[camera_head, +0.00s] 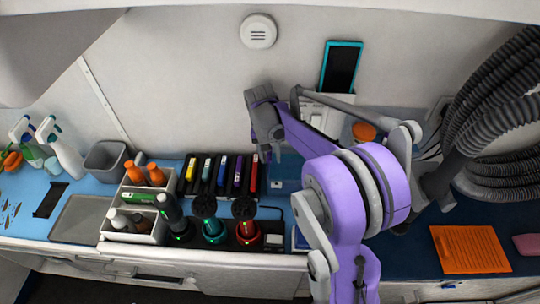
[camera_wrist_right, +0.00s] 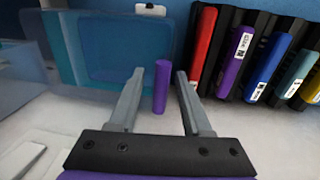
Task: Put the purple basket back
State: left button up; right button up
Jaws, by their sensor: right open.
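My right gripper (camera_head: 268,152) hangs just right of the black rack on the blue counter. In the wrist view its two fingers (camera_wrist_right: 160,75) are open. A small purple upright piece (camera_wrist_right: 161,87) shows between the fingertips, with gaps on both sides; I cannot tell whether it is a basket. A purple labelled block (camera_wrist_right: 236,62) stands in the rack beside a red one (camera_wrist_right: 204,46); the purple block also shows in the head view (camera_head: 238,171). No clearly basket-shaped purple thing is visible. My left gripper is out of view.
A white caddy (camera_head: 118,222) with bottles stands left of the rack (camera_head: 207,192). A translucent blue box (camera_wrist_right: 122,48) lies beyond the fingers. Black hoses (camera_head: 500,100) and an orange mat (camera_head: 470,250) are at right.

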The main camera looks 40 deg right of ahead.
jog(key=shift+r, duration=0.15)
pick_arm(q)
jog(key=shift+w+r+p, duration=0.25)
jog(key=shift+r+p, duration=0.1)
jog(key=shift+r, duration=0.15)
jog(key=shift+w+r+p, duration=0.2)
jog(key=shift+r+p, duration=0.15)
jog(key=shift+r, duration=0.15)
pick_arm(e)
notch_tip(320, 180, up, 13)
jog(key=a, duration=0.1)
jog(key=shift+w, duration=0.4)
